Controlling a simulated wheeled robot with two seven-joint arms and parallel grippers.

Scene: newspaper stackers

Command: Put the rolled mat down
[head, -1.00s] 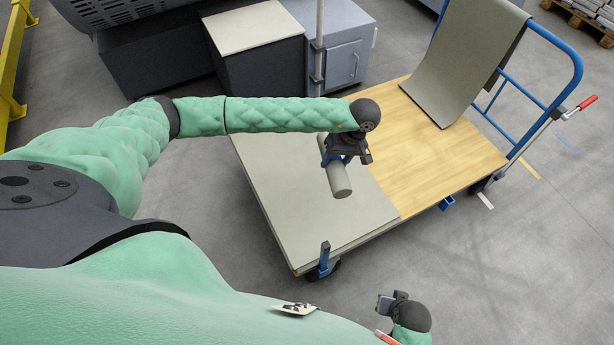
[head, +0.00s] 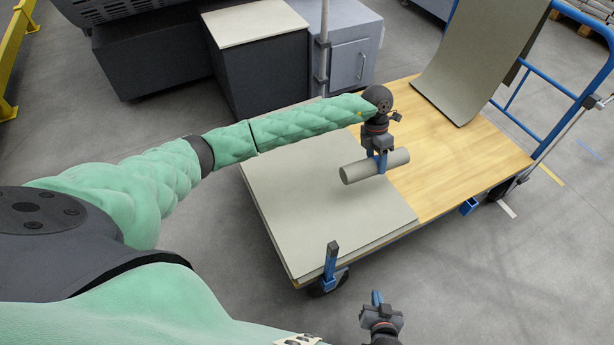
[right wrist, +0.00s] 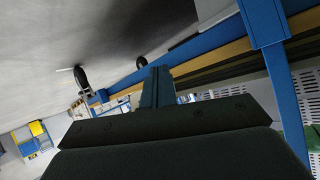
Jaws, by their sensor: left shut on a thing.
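The rolled mat (head: 357,171) is a grey cylinder in the head view. My left gripper (head: 381,163) is shut around its middle from above, and both ends stick out. The roll lies roughly level over the cart, above the edge between the flat grey sheets (head: 330,210) and the bare wooden deck (head: 450,170). It looks raised above them, but the gap is hard to judge. My right gripper (head: 377,298) is low in the head view, off the cart's near side, and empty. In the right wrist view its blue-grey fingers (right wrist: 157,88) appear together.
The cart has a blue push handle (head: 570,95) at right, with a large grey sheet (head: 480,60) draped over it. A blue corner post (head: 331,262) stands at the near corner. Dark and grey cabinets (head: 350,60) stand behind the cart. Bare wood is free at right.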

